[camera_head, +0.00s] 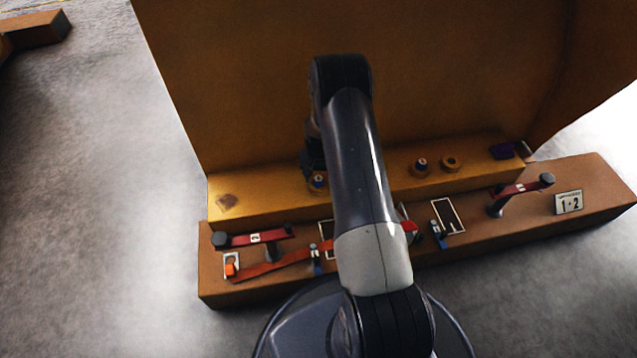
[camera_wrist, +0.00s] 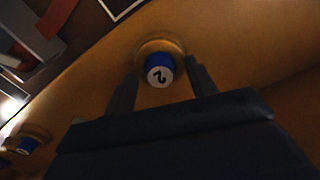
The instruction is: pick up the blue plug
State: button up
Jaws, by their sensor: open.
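A blue plug (camera_wrist: 159,62) with a white top marked with a dark numeral, apparently a 2, stands in a round yellow-brown collar (camera_wrist: 174,43) in the wrist view. My gripper (camera_wrist: 161,73) is open, with one finger on each side of this plug; I cannot tell whether they touch it. In the head view the plug (camera_head: 318,179) is on the yellow ledge, just below my dark gripper, which is partly hidden by my arm. A second blue plug (camera_head: 421,162) sits in another collar further right; a blue plug also shows at the wrist view's lower left (camera_wrist: 25,145).
A collar (camera_head: 450,163) without a visible plug and a purple block (camera_head: 503,150) are at the ledge's right. A tall yellow wall (camera_head: 250,80) rises behind.

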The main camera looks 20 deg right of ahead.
aim_at(318, 179)
jog(key=shift+c, duration=0.4)
jog(key=c, duration=1)
jog(key=shift+o, duration=0.2)
jog(key=shift+r, duration=0.1)
notch_tip(318, 179, up, 10)
jog(key=p, duration=0.3)
